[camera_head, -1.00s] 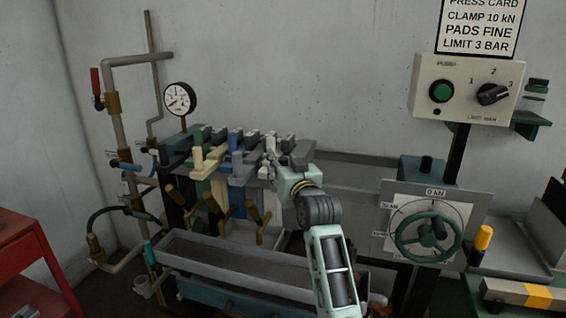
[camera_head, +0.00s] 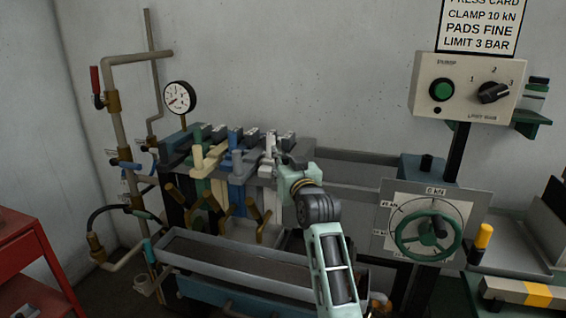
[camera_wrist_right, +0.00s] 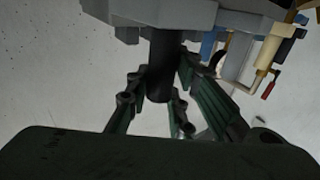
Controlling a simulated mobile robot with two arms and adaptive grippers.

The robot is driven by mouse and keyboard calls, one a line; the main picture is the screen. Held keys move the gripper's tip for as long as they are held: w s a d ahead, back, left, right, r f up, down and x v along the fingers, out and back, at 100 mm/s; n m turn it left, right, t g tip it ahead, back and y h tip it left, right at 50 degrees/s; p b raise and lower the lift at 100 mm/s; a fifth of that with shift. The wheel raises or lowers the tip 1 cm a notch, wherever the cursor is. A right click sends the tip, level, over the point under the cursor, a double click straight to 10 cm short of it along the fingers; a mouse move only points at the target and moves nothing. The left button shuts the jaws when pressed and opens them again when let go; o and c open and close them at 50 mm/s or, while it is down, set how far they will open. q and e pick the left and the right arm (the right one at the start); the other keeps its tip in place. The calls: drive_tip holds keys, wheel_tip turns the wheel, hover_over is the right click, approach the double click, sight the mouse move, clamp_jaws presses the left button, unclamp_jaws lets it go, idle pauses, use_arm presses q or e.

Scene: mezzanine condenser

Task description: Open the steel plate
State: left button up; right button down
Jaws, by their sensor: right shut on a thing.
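A row of upright plates stands in the press frame in the head view, with green, cream, blue and pale steel-grey pieces side by side. The pale grey plate (camera_head: 268,160) is at the right of the row, partly hidden by my right gripper (camera_head: 284,162). In the right wrist view, my right gripper (camera_wrist_right: 159,88) has its fingers around a dark round handle (camera_wrist_right: 161,62). The handle joins a grey block (camera_wrist_right: 170,14). I cannot tell for certain which plate the handle belongs to. My left gripper is not in view.
A long grey trough (camera_head: 235,262) lies in front below the row. A dial plate with a green handwheel (camera_head: 430,235) stands right of my arm. A pressure gauge (camera_head: 179,97) and pipes are at the left. The rails right of the row are bare.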

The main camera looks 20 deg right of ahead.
drive_tip(key=shift+d, duration=0.1)
drive_tip(key=shift+s+d, duration=0.25)
drive_tip(key=shift+d, duration=0.05)
drive_tip(key=s+d+p, duration=0.2)
drive_tip(key=s+d, duration=0.8)
drive_tip(key=d, duration=0.5)
drive_tip(key=shift+f+p, duration=0.15)
drive_tip(key=shift+p, duration=0.25)
drive_tip(key=shift+s, duration=0.1)
drive_tip(key=c, duration=1.5)
unclamp_jaws()
drive_tip(key=shift+a, duration=0.1)
drive_tip(key=shift+c, duration=0.2)
